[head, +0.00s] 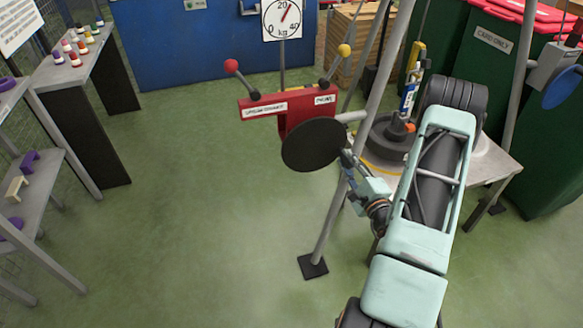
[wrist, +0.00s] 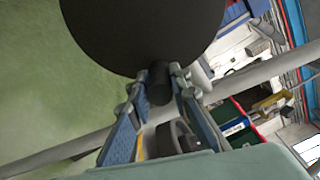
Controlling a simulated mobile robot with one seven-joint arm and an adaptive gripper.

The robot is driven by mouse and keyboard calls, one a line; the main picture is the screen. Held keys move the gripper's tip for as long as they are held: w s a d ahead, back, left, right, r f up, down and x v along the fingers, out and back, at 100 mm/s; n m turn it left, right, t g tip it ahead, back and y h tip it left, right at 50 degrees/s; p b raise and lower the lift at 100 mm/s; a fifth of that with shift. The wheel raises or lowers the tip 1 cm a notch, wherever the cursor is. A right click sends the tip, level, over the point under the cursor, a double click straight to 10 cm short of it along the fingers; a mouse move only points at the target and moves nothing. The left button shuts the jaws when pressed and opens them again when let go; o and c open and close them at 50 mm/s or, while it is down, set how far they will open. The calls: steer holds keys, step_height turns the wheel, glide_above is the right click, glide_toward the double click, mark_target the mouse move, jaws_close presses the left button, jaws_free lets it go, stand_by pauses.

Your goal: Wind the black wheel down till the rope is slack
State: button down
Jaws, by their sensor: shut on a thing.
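The black wheel (head: 314,145) is a flat dark disc in front of a red box (head: 290,108) on a grey metal leg. My gripper (head: 347,160) is at the wheel's right edge in the head view. In the wrist view the wheel (wrist: 145,28) fills the top, and a short dark handle (wrist: 159,88) sticks out from its lower edge. My gripper is shut on this handle, one finger on each side.
The red box carries a red-knobbed lever (head: 232,66) and a yellow-knobbed lever (head: 344,51). A slanting grey leg (head: 330,215) stands close to my arm. A grey table (head: 492,160) is on the right, shelves (head: 75,62) on the left. Green floor between is clear.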

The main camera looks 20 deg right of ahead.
steer(key=c, duration=2)
jaws_free()
steer(key=shift+d+r, duration=0.2)
steer(key=o, duration=0.4)
steer(key=shift+a+f, duration=0.1)
steer(key=shift+s+a+b, duration=0.1)
steer(key=shift+s+b, duration=0.6)
steer(key=shift+s, duration=3.3)
steer(key=shift+f, duration=0.1)
